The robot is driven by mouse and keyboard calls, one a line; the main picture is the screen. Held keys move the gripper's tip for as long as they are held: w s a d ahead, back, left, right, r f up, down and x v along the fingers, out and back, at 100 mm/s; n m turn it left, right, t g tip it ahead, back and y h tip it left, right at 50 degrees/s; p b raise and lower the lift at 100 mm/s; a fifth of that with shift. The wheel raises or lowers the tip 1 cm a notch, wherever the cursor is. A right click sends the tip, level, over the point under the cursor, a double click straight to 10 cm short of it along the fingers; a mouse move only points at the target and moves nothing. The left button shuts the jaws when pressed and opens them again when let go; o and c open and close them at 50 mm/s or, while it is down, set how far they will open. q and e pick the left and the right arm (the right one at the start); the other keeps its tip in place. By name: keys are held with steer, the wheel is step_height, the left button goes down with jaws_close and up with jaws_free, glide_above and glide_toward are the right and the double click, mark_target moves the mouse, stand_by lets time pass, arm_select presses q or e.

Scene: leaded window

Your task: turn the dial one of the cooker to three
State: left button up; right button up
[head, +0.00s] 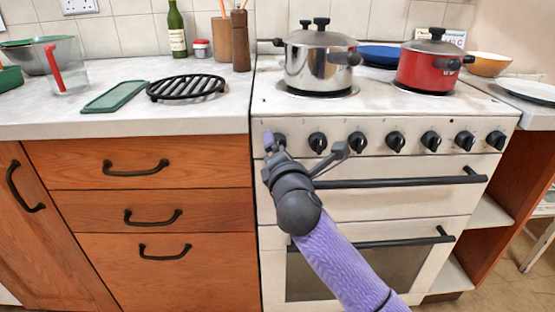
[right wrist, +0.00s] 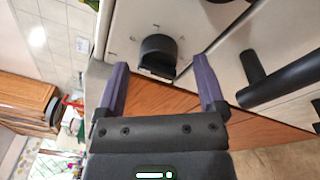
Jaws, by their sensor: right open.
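The cooker (head: 390,105) is cream, with a row of several black dials along its front panel. Dial one (head: 280,141) is the leftmost, partly hidden by my right gripper (head: 271,145). In the right wrist view, dial one (right wrist: 158,55) is a black knob with small marks around it, too small to read. My right gripper (right wrist: 162,68) is open there, its two purple fingers on either side of the knob, with gaps visible. I cannot tell how far the fingertips are from the panel. My left gripper is not in view.
A black oven handle (head: 400,182) runs below the dials. A steel pot (head: 318,62) and a red pot (head: 428,68) stand on the hob. The worktop (head: 50,118) at left holds a black trivet (head: 186,88) and a green board (head: 115,96).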

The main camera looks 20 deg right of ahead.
steer(key=shift+w+r, duration=0.1)
steer(key=shift+w, duration=0.4)
jaws_close()
